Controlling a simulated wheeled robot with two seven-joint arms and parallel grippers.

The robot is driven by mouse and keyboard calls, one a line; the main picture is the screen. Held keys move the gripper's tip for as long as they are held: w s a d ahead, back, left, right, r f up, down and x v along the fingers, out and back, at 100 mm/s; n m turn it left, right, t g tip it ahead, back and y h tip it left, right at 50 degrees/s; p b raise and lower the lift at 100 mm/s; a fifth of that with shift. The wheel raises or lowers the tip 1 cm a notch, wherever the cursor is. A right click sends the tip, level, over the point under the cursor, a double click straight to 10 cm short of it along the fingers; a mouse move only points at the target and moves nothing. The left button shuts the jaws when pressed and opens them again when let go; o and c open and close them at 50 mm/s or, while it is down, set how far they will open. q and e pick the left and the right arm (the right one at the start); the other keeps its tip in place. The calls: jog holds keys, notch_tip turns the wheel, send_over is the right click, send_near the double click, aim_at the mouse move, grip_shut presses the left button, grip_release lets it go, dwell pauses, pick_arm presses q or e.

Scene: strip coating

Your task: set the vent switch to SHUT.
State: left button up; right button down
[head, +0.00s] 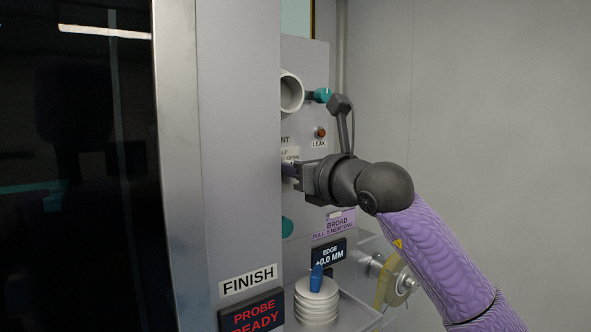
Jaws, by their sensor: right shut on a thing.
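The vent switch (287,170) is on the grey panel, under a partly hidden label ending in "NT" and a small plate (291,155) reading "OPEN" and part of "HALF". Only a small dark purple bit of its handle shows, cut off at the left by the grey column. My right gripper (295,172) comes in from the right and is shut on this handle. The position the switch points to is hidden, and no SHUT mark shows. My left gripper is not in view.
A grey column (240,140) covers the panel's left part. A white pipe end (291,92), a teal-tipped fitting (321,95) and a LEAK lamp (320,132) are above my gripper. Below are an EDGE display (329,254), white stacked discs (316,303) and a yellowish reel (386,281).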

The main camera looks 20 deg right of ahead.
jog(key=n+b, duration=0.1)
jog(key=n, duration=0.2)
jog(key=n+b, duration=0.1)
jog(key=n, duration=0.2)
jog(key=n+b, duration=0.2)
jog(key=n, duration=0.1)
jog(key=shift+s+a+f+n, duration=0.1)
jog(key=shift+a+f+n, duration=0.05)
jog(key=shift+a+n, duration=0.2)
dwell(0.3)
jog(key=c, duration=0.6)
grip_release()
